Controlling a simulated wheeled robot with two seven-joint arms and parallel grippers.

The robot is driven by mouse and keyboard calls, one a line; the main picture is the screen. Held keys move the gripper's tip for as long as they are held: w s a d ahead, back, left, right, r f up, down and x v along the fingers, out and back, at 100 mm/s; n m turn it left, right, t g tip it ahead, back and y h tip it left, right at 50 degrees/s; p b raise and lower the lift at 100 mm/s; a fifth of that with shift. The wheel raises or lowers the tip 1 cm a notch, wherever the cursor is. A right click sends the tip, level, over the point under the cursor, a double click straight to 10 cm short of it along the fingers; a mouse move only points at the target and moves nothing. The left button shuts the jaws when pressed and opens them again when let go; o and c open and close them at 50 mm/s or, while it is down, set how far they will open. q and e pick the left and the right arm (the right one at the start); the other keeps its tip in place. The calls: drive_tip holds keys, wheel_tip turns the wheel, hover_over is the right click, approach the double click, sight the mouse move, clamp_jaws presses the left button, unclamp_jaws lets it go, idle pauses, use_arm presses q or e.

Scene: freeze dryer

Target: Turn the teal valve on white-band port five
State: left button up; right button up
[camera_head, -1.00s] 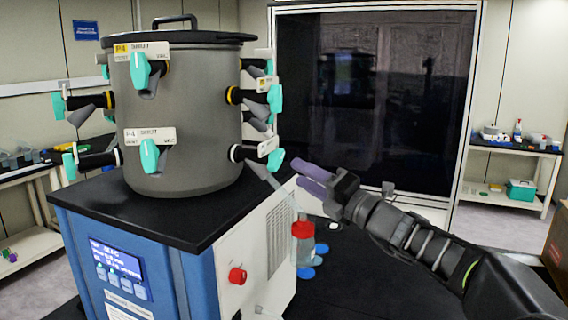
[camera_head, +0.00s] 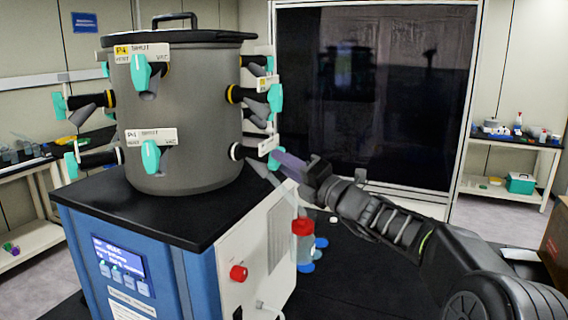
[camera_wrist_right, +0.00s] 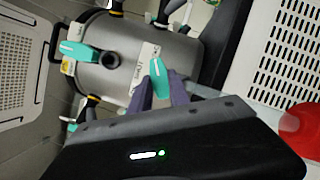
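A grey chamber (camera_head: 192,115) carries several ports with teal valves. The lower right port has a white band (camera_head: 237,152) and a teal valve (camera_head: 274,158) at its outer end; its label is edge-on and I cannot read a number. My right gripper (camera_head: 282,161) has its purple fingers at this valve. In the right wrist view, the teal valve (camera_wrist_right: 157,80) points down between the two fingers of the gripper (camera_wrist_right: 162,92), which stand on either side of it with a gap. Contact is not clear. My left gripper is not in view.
Another teal valve (camera_head: 274,97) sits above the gripper.

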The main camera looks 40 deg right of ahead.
clamp_jaws()
drive_tip(key=shift+f, duration=0.1)
